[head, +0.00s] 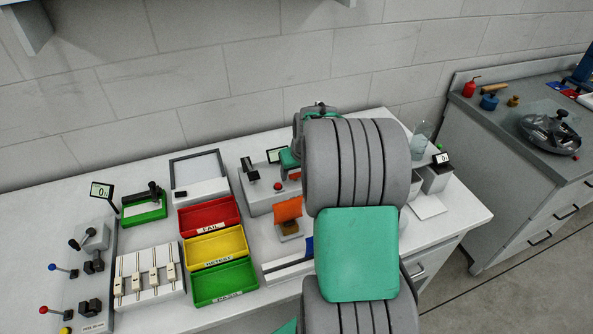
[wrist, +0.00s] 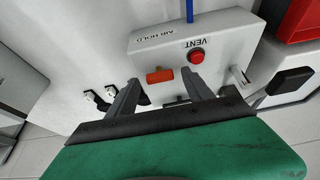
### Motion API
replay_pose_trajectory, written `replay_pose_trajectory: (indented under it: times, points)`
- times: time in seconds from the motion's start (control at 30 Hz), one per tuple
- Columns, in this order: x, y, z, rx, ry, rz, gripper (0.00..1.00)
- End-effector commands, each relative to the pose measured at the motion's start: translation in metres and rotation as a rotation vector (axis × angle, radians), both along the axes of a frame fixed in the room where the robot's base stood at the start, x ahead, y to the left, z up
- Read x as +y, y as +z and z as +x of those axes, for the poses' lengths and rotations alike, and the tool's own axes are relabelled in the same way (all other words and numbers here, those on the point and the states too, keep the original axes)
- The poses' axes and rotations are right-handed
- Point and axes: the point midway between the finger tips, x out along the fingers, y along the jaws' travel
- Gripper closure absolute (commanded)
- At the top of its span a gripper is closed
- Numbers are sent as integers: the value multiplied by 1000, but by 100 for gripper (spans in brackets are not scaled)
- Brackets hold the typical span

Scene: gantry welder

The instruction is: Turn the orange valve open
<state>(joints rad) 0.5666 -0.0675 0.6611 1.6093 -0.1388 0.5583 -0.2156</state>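In the wrist view, the orange valve handle (wrist: 160,75) is a short bar on the face of a light grey box (wrist: 165,42) marked AIR HOLD and VENT. My gripper (wrist: 162,92) is open, with its two dark fingers apart. The handle appears between the fingertips, slightly beyond them. Nothing is visibly held, and I cannot tell whether a finger touches the handle. A red button (wrist: 196,56) sits on the box to the right of the handle.
In the head view, red (head: 209,215), yellow (head: 215,246) and green (head: 224,281) trays stand left of my arm. An orange flap (head: 288,208) stands beside them. A clear bottle (head: 420,139) is right of my arm. A blue tube (wrist: 190,12) rises above the grey box.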

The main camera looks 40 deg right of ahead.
Motion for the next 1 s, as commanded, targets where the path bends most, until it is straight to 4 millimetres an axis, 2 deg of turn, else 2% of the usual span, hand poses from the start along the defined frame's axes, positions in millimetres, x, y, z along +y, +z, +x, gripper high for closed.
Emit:
replay_pose_trajectory:
  times: [0.07, 0.7, 1.0]
  points:
    - [0, 0, 0, 0, 1, 0, 47]
    - [1, 0, 0, 0, 1, 1, 99]
    - [1, 0, 0, 0, -16, 0, 100]
